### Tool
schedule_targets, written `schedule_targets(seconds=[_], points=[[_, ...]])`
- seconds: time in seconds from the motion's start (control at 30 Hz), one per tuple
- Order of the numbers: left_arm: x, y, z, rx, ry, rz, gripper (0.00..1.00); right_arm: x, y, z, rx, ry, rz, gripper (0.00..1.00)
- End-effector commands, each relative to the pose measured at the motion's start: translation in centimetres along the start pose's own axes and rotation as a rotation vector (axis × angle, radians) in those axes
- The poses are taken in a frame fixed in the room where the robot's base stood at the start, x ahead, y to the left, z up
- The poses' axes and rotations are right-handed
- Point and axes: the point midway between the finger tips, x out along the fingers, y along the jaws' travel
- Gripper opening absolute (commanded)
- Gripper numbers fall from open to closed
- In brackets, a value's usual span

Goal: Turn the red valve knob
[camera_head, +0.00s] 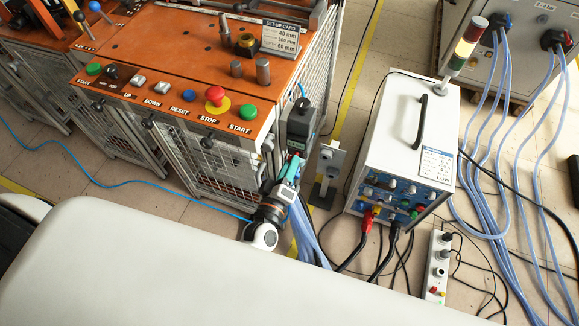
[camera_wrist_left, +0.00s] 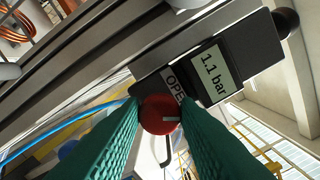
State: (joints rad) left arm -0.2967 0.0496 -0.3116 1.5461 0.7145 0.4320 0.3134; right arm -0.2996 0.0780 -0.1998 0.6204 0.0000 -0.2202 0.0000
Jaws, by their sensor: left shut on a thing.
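The red valve knob (camera_wrist_left: 156,116) sits in the middle of the left wrist view, with a pale line on its face. It is on a dark box (camera_wrist_left: 240,62) whose screen reads 1.1 bar. A label beginning "OPE" is partly hidden behind the knob and finger. My left gripper (camera_wrist_left: 157,104) is shut on the knob, one teal finger on each side. In the head view the dark box (camera_head: 300,123) is at the right end of the orange console, and my left gripper (camera_head: 294,163) is just below it. The knob is mostly hidden there. My right gripper is in neither view.
The orange console (camera_head: 170,60) has a row of buttons, with a red STOP button (camera_head: 215,96). A small grey stand (camera_head: 327,165) is just right of my gripper. A white unit (camera_head: 400,125) stands further right. Cables and a power strip (camera_head: 437,266) cover the floor there.

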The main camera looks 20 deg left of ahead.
Motion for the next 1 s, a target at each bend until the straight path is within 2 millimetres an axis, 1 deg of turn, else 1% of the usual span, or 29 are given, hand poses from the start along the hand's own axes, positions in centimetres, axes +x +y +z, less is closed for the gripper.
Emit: schedule_targets(seconds=[0.2, 0.5, 0.7, 1.0], points=[[0.0, 0.2, -0.1, -0.199, 0.001, 0.0, 0.06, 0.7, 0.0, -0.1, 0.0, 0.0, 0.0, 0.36], [-0.1, 0.3, -0.1, -0.416, 0.001, 0.0, 0.06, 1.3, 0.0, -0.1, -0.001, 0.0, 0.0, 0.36], [-0.1, 0.3, -0.1, -0.503, 0.001, 0.001, 0.06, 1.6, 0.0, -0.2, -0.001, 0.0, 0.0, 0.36], [-0.1, 0.3, -0.1, -0.553, 0.001, 0.002, 0.06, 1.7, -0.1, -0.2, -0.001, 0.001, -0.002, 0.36]])
